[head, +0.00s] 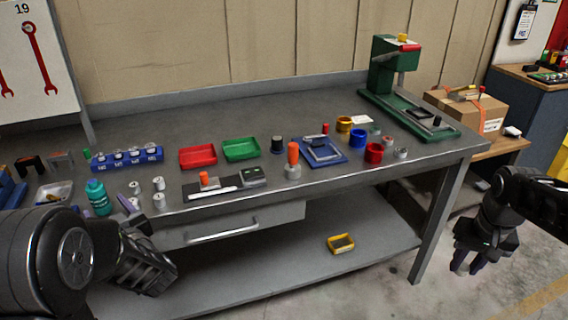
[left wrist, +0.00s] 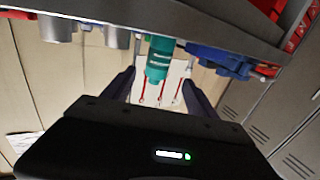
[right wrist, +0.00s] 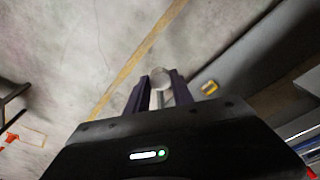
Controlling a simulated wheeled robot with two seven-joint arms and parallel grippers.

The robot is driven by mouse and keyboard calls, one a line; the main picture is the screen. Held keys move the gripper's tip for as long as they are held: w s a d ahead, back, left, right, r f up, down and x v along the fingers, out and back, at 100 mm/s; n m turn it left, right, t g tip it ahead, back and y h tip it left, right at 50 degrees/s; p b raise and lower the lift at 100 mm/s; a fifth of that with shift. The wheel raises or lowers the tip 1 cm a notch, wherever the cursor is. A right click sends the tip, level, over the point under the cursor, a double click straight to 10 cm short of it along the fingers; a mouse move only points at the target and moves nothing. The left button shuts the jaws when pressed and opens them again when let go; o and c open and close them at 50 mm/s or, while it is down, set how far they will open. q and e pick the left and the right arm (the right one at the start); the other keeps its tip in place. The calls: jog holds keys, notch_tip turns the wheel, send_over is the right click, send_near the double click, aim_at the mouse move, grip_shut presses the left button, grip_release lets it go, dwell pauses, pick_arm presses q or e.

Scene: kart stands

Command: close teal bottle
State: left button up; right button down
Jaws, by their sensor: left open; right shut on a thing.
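The teal bottle (head: 98,199) stands upright near the front left edge of the bench. It also shows in the left wrist view (left wrist: 158,62), between and just beyond the fingers. My left gripper (head: 142,203) is open and empty, close beside the bottle at the bench's front edge. My right gripper (head: 467,268) is off the bench's right end, above the floor. It is shut on a pale round thing (right wrist: 160,77), seen between its fingertips in the right wrist view. I cannot tell for sure that it is the bottle's cap.
Several small metal cylinders (head: 158,184) stand right of the bottle. A clear tray (head: 54,192) lies to its left and a blue socket rack (head: 127,159) behind. Red (head: 198,156) and green (head: 241,149) trays sit further right. A yellow bin (head: 341,244) is on the lower shelf.

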aim_at(98, 197)
pick_arm(q)
jog(key=x, duration=0.6)
jog(key=shift+w+a, duration=0.15)
jog(key=shift+w, duration=0.1)
jog(key=shift+a, duration=0.15)
jog(key=p+x, duration=0.1)
jog(key=x, duration=0.4)
jog(key=shift+w, duration=0.2)
jog(key=shift+c, duration=0.4)
grip_shut()
dwell(0.7)
